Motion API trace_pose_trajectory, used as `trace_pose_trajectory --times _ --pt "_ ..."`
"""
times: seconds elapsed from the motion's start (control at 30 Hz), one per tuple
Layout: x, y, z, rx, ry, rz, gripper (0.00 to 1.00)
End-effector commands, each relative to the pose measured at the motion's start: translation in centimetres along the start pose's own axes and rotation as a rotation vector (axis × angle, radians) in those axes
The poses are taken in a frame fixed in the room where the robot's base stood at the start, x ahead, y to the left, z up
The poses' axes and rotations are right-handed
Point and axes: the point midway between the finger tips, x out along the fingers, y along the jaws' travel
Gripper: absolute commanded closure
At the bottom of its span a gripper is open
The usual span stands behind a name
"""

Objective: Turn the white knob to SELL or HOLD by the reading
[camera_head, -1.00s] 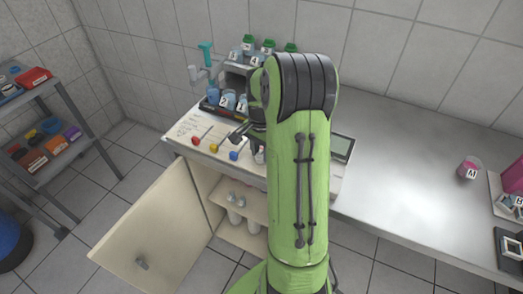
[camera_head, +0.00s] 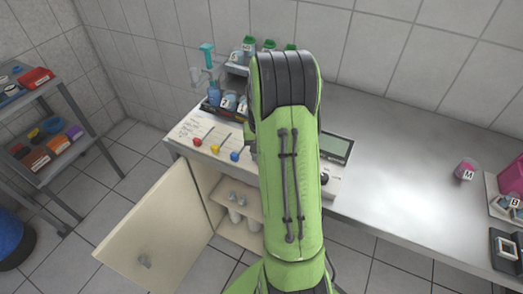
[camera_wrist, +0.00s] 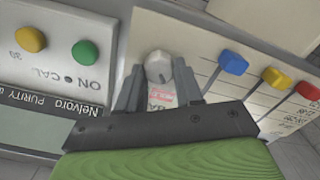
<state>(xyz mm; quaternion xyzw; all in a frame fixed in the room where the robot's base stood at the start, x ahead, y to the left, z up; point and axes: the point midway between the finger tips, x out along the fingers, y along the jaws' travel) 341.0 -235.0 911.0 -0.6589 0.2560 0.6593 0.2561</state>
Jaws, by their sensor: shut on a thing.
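The white knob (camera_wrist: 158,67) sits on a pale panel in the wrist view, its face toward the camera, with a dark pointer mark. My gripper (camera_wrist: 159,80) has one finger on each side of it and is shut on it. A label with red lettering (camera_wrist: 161,97) lies just below the knob, partly hidden by my gripper. The purity meter (camera_wrist: 45,118) is at the lower left, upside down, its reading not legible. In the head view the meter's screen (camera_head: 337,148) shows right of my arm, and my arm hides the knob and gripper.
Yellow (camera_wrist: 30,40) and green (camera_wrist: 85,53) buttons are at the left. In the head view, a cabinet door (camera_head: 160,215) hangs open below, and the steel bench (camera_head: 400,165) is largely clear.

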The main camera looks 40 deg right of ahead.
Motion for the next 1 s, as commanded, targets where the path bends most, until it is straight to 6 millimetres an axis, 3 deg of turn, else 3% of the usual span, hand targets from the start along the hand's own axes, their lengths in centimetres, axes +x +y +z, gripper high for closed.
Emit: trace_pose_trajectory --times 0.3,0.77,0.8,0.97,1.0 --pt "-0.04 -0.05 -0.02 -0.104 0.001 -0.001 0.95" --pt "-0.02 -0.05 -0.02 -0.12 0.001 -0.001 0.95" --pt "-0.02 -0.05 -0.02 -0.12 0.001 -0.001 0.63" --pt "-0.02 -0.04 -0.02 -0.119 0.001 -0.001 0.39" --pt "-0.02 -0.04 -0.02 -0.119 0.001 -0.001 0.39"
